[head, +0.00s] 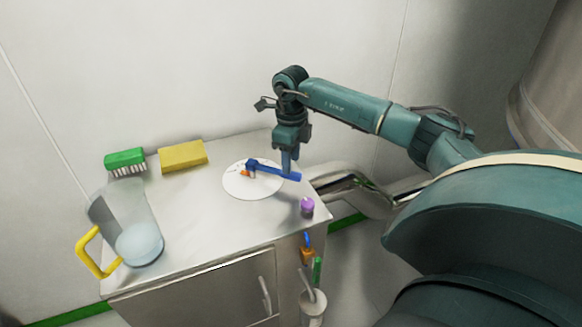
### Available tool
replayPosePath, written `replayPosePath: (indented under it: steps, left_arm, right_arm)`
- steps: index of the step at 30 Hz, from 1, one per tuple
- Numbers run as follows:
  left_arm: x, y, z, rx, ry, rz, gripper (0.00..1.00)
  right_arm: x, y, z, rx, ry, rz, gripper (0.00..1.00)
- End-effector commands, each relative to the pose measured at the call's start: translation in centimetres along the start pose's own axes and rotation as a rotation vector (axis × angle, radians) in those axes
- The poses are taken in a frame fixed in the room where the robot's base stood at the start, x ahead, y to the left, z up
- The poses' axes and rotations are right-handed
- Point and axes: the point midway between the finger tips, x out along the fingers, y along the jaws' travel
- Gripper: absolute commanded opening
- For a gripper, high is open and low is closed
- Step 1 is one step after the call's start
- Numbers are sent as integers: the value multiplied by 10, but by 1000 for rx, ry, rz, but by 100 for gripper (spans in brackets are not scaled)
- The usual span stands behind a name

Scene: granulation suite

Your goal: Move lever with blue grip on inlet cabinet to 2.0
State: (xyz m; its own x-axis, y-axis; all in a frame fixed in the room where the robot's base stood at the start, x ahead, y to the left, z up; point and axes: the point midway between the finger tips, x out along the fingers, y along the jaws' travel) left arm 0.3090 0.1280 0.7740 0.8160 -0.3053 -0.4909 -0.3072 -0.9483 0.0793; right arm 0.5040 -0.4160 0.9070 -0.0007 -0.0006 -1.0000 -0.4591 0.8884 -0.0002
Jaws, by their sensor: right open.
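The lever with the blue grip (276,171) lies across a round white dial (238,184) on top of the inlet cabinet (195,229). Its grip points to the right and a small orange part shows near its pivot. The dial's marks are too small to read. My right gripper (288,167) points down over the grip end of the lever. It is open, with its fingertips close to the grip; I cannot tell whether they touch it. My left gripper is not in view.
A clear jug with a yellow handle (92,254) stands at the cabinet's front left. A green brush (125,160) and a yellow sponge (183,155) lie at the back. A purple knob (307,205) sits at the right edge, near shiny pipes (347,183).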

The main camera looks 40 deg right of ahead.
Motion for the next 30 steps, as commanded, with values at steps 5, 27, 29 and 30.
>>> replayPosePath:
  steps: [5, 27, 29, 30]
  left_arm:
    - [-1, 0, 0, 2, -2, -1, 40]
    - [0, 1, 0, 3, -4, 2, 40]
    - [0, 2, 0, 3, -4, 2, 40]
    - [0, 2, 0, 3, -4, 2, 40]
  right_arm:
    - [25, 1, 0, -1, 1, 1, 42]
    - [36, 0, 0, -1, -1, 0, 17]
    - [36, 0, 0, -1, -1, 0, 12]
    - [36, 0, 0, -1, -1, 0, 9]
